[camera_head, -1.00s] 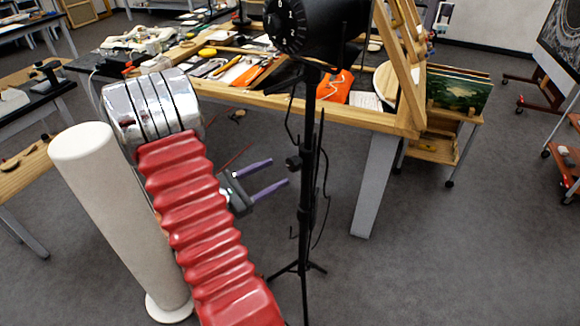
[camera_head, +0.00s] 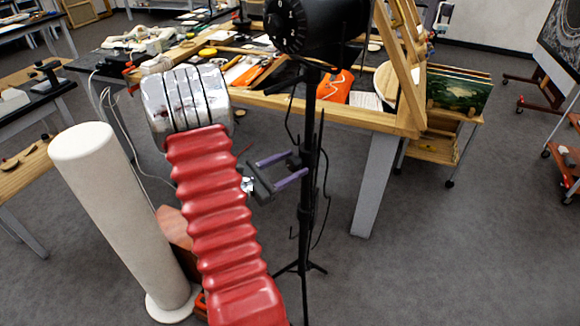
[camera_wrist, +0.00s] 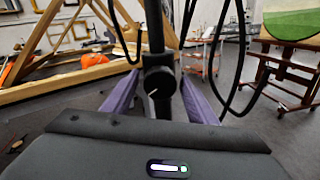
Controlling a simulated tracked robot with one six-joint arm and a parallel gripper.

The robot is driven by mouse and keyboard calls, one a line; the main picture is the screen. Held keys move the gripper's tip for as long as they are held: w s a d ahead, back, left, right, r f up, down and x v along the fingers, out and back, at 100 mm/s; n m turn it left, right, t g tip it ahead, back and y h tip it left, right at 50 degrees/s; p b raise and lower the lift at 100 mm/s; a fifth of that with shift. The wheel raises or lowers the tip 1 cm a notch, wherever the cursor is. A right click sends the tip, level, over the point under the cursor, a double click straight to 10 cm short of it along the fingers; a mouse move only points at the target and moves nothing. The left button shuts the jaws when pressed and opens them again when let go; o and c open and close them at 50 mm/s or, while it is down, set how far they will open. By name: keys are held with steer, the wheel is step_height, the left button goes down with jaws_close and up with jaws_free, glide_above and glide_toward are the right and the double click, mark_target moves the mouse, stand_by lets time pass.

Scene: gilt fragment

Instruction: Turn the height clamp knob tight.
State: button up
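The black height clamp knob (camera_head: 293,162) sticks out to the left from a collar on the black stand (camera_head: 309,215). In the wrist view the knob (camera_wrist: 158,84) is near the middle, with a pale line on its face. My gripper (camera_head: 302,162) has two purple fingers reaching to the stand at knob height. In the wrist view my gripper (camera_wrist: 160,76) is open, one finger on each side of the knob. A gap shows between the knob and each finger. The fingertips are partly hidden.
A black lamp head (camera_head: 315,25) tops the stand, and thin cables (camera_wrist: 240,55) hang beside it. A wooden-edged worktable (camera_head: 340,115) stands close behind. A white column (camera_head: 115,215) stands at the left. Grey floor is open at the right.

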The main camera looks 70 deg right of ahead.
steer(key=c, duration=0.9)
steer(key=shift+n, duration=0.5)
steer(key=o, duration=1)
steer(key=shift+a, duration=0.1)
steer(key=v, duration=1.3)
steer(key=shift+w+a, duration=0.25)
steer(key=shift+f, duration=0.1)
